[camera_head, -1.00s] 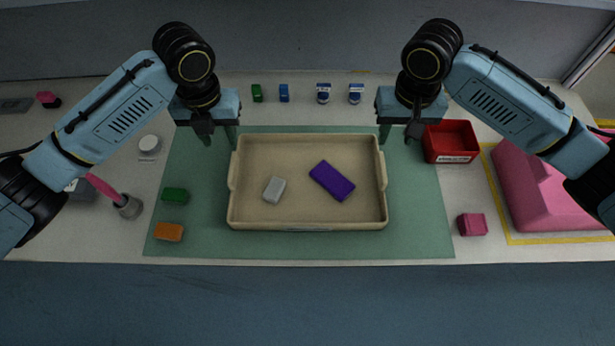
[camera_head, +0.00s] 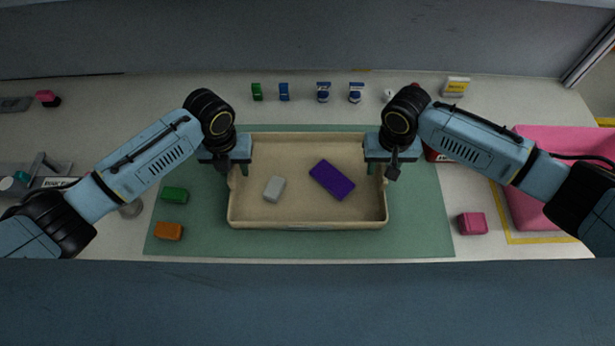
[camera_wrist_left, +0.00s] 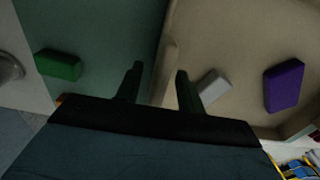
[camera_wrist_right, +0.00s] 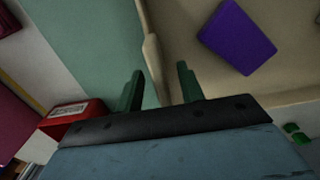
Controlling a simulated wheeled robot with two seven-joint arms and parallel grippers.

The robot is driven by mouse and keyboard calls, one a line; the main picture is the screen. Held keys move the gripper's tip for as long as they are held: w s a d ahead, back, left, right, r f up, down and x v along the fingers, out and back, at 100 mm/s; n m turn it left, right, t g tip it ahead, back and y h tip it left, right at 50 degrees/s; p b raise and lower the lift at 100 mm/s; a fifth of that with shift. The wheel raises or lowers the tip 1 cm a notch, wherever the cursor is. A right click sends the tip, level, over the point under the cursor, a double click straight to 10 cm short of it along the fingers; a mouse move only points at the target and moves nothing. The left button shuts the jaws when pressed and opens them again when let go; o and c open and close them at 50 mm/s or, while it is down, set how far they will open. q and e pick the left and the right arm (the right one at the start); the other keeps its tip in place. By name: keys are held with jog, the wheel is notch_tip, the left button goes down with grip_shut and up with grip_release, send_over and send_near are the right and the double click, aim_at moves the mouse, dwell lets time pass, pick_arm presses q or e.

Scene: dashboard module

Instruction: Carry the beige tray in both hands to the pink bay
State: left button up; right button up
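The beige tray (camera_head: 306,222) rests on the green mat in the middle of the table, with a grey block (camera_head: 274,189) and a purple block (camera_head: 332,180) inside. My left gripper (camera_head: 236,178) is at the tray's left side. In the left wrist view its open fingers (camera_wrist_left: 158,88) stand on either side of the tray's side wall. My right gripper (camera_head: 380,172) is at the right side. In the right wrist view its open fingers (camera_wrist_right: 160,90) straddle the tray's other side wall. The pink bay (camera_head: 520,205) is at the right, partly hidden by my right arm.
A green block (camera_head: 174,195) and an orange block (camera_head: 168,231) lie left of the tray on the mat (camera_head: 300,246). A pink block (camera_head: 472,223) lies to the right. A red bin (camera_wrist_right: 75,117) is beside my right gripper. Small items line the back.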

pick_arm(q)
grip_shut()
pick_arm(e)
grip_shut()
pick_arm(q)
jog(key=shift+r, duration=0.15)
pick_arm(e)
jog(key=shift+r, duration=0.15)
